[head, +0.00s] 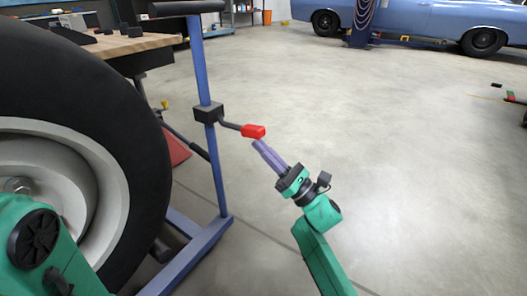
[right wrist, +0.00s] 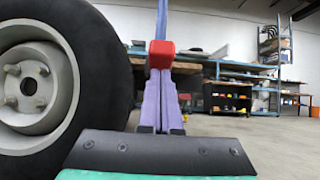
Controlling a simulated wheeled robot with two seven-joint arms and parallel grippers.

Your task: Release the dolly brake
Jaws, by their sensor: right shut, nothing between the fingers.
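The blue dolly (head: 219,185) has an upright post with a dark bar on top, and a big tyre (head: 150,150) stands at its left. A brake lever with a red grip (head: 253,131) sticks out to the right from a black block (head: 209,113) on the post. My right gripper (head: 257,143) is shut and empty, its purple fingertips right at the grip's lower edge; I cannot tell if they touch. In the right wrist view the red grip (right wrist: 160,52) sits just beyond the fingertips (right wrist: 159,76). My left gripper is out of view.
A wooden workbench (head: 130,44) stands behind the tyre. A blue car (head: 440,18) is parked at the back right. Shelves (right wrist: 280,60) stand at the far wall. The concrete floor (head: 400,150) right of the dolly is mostly clear.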

